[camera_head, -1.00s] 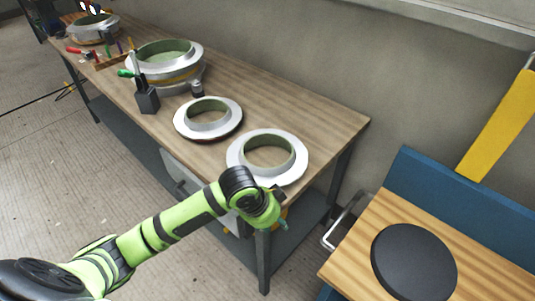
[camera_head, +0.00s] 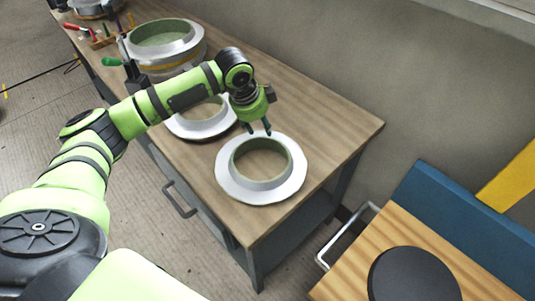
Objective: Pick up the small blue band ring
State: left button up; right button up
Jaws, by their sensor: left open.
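My left gripper (camera_head: 258,131) is open and empty, with its two fingers pointing down just above the far rim of the nearest ring. This ring (camera_head: 232,187) has a wide white flange and a raised collar, green inside, and lies flat near the table's front right end. A second similar ring (camera_head: 190,131) lies behind it to the left, partly hidden by my left arm. I cannot make out a blue band on either ring. My right gripper is not in view.
The wooden workbench (camera_head: 325,120) is clear right of the rings. A large round mould (camera_head: 165,50) and hand tools (camera_head: 100,42) stand at its far left. A black disc (camera_head: 412,275) lies on a separate wooden surface (camera_head: 345,270) at lower right.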

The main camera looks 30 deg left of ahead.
aim_at(266, 139)
pick_arm(q)
jog(key=p+x, duration=0.1)
jog(key=x, duration=0.5)
jog(key=shift+s+d+f, duration=0.1)
jog(key=shift+s+f, duration=0.05)
jog(key=shift+s, duration=0.05)
grip_shut()
